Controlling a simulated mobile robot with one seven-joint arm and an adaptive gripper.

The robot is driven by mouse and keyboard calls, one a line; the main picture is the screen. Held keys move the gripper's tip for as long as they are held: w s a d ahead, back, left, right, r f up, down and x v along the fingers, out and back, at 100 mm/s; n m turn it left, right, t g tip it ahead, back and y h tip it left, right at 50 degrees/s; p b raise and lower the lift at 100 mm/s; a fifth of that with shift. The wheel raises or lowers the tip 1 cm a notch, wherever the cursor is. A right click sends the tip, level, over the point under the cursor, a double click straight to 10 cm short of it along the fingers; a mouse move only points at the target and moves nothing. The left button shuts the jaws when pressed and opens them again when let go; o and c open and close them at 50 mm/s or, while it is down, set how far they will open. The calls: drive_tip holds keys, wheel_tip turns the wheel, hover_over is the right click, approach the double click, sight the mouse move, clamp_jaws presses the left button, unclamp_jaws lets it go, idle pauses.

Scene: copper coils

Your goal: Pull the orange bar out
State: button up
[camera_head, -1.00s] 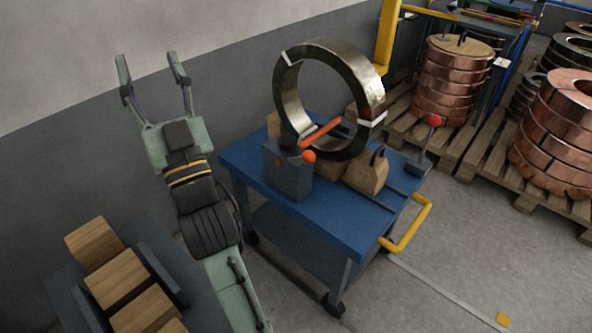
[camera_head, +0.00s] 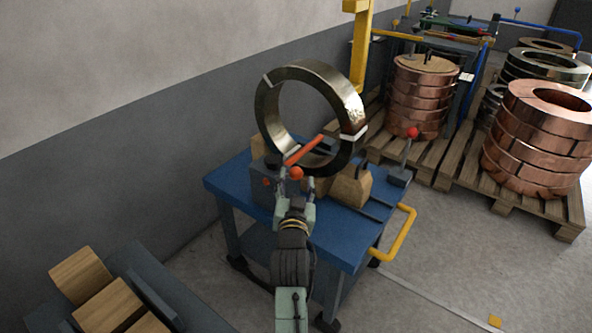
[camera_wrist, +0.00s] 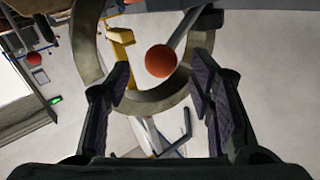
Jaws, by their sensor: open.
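The orange bar (camera_head: 305,150) passes through the opening of a dark metal ring-shaped coil (camera_head: 350,108). Its round orange knob (camera_head: 296,173) is at the near end, above a grey block on the blue cart. My gripper (camera_head: 296,185) is open right at the near side of the knob in the head view. In the wrist view the knob (camera_wrist: 161,60) lies ahead, roughly centred between my two open fingers (camera_wrist: 160,82). No finger visibly touches it.
The blue cart (camera_head: 232,187) has wooden blocks (camera_head: 351,186) by the coil and a yellow handle (camera_head: 402,238). A red-knobbed lever (camera_head: 412,132) stands at its right. Copper coils (camera_head: 535,140) sit on pallets at the back right. Open floor lies front right.

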sight(297, 178)
drive_tip(key=shift+w, duration=2.1)
drive_tip(key=shift+c, duration=0.3)
drive_tip(key=shift+d, duration=0.15)
clamp_jaws()
